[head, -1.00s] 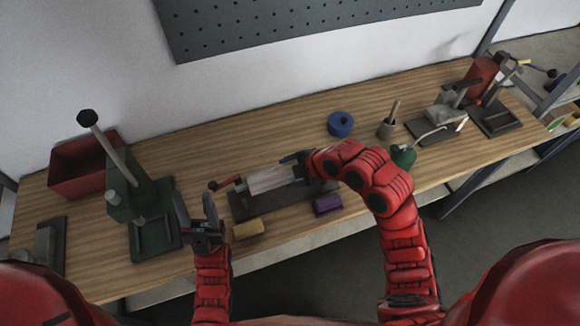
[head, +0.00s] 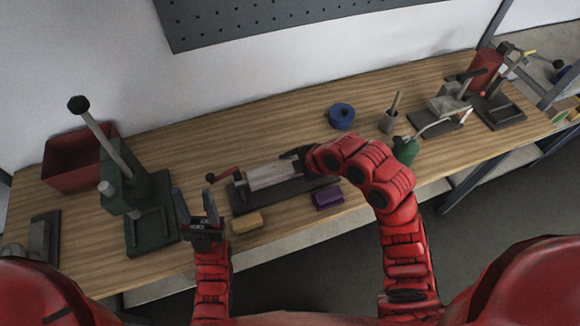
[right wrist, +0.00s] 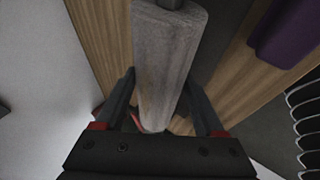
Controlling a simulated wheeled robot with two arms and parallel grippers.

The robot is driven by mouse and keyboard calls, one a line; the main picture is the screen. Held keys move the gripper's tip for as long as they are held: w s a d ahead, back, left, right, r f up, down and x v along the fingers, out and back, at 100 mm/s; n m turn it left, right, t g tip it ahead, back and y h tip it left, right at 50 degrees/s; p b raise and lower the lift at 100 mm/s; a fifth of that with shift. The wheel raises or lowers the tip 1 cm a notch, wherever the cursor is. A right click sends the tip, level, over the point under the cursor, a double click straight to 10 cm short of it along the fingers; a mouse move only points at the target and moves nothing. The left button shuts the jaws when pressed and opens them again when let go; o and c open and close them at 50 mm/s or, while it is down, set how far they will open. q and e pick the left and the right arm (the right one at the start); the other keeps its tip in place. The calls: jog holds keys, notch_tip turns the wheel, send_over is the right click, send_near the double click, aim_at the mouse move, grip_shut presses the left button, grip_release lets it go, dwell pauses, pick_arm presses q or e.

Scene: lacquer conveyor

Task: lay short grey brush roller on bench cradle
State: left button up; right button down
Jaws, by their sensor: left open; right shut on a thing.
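The short grey brush roller (head: 272,175) is a pale grey cylinder above the dark bench cradle (head: 245,203), which has a flat base. I cannot tell whether the roller rests on its supports. My right gripper (head: 303,158) is at the roller's right end and shut on it. In the right wrist view the roller (right wrist: 165,60) runs between the two fingers of my right gripper (right wrist: 165,105). My left gripper (head: 196,200) is open and empty, left of the cradle, fingers pointing up in the picture.
A red-handled crank (head: 224,174) is at the cradle's left end. A yellow block (head: 247,222) and a purple block (head: 328,198) lie in front. A green press (head: 140,205) stands left; a blue round tin (head: 341,116) and a green bottle (head: 405,150) are right.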

dwell(0.3)
grip_release()
jog(key=shift+d, duration=0.1)
jog(key=p+v, duration=1.4)
jog(key=v, duration=0.3)
jog(key=shift+r, duration=0.25)
jog(key=shift+s, duration=0.15)
